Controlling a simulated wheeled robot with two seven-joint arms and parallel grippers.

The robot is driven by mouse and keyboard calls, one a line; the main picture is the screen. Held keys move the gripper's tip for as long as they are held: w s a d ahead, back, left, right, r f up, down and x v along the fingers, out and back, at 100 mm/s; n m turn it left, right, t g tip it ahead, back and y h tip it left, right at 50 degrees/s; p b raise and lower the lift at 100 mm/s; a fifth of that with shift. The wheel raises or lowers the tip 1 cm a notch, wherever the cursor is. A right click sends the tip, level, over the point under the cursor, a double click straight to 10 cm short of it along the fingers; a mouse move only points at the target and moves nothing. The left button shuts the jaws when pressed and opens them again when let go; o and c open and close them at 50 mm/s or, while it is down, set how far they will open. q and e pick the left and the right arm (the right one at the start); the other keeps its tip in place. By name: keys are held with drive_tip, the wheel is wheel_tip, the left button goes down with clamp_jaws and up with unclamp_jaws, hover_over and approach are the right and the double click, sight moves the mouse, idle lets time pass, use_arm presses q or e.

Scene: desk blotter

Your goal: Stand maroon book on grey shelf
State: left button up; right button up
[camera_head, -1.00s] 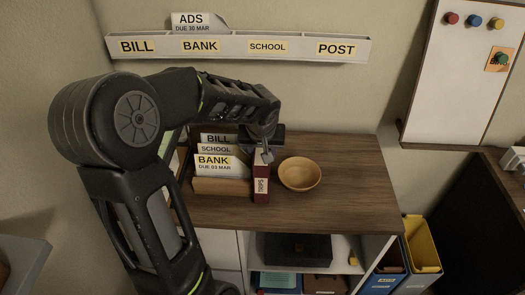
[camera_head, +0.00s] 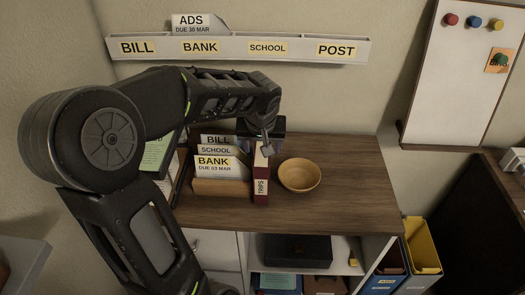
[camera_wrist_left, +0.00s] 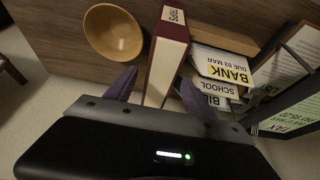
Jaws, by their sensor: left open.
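The maroon book (camera_head: 260,185) stands upright on the wooden top, its labelled spine facing the front. It also shows in the left wrist view (camera_wrist_left: 168,55), where its pale page edge faces the camera. My left gripper (camera_head: 265,148) is above the book's far part. In the wrist view the left gripper (camera_wrist_left: 157,92) is open, with one finger on each side of the book; whether they touch it is unclear. A pale grey open shelf (camera_head: 343,243) is in the cabinet under the wooden top. My right gripper is out of view.
A wooden letter holder (camera_head: 220,187) with several cards is close left of the book. A wooden bowl (camera_head: 299,174) is close to its right. The wooden top (camera_head: 355,190) is clear further right. A black box (camera_head: 297,249) occupies much of the shelf. A labelled rack (camera_head: 225,47) hangs behind.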

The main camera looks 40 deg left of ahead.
use_arm(q)
drive_tip(key=v, duration=0.7)
drive_tip(key=shift+s+r, duration=0.1)
drive_tip(key=shift+r, duration=0.2)
drive_tip(key=shift+o, duration=0.4)
drive_tip(key=shift+f, duration=0.1)
